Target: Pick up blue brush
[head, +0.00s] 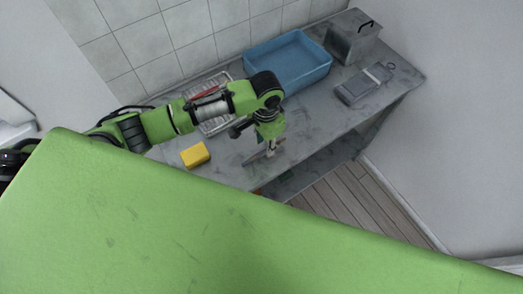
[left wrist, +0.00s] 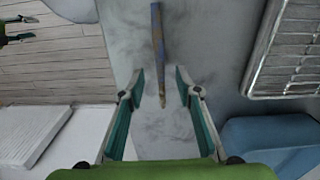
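The blue brush (left wrist: 157,45) shows in the left wrist view as a thin blue stick with brownish patches, lying on the grey worktop. Its lower end reaches between the tips of my left gripper (left wrist: 160,86). The gripper's two fingers are apart, one on each side of the brush, and do not appear to touch it. In the head view my left gripper (head: 271,149) points down near the worktop's front edge, and the brush is hard to make out there. What seems to be my right gripper (left wrist: 18,29) shows at the upper left of the left wrist view, its fingers apart.
A yellow sponge (head: 195,155) lies left of my left gripper on the worktop (head: 322,118). A wire rack (head: 214,126) lies behind the arm. A blue basin (head: 290,62), a grey lidded box (head: 352,39) and a flat grey object (head: 358,88) stand farther right.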

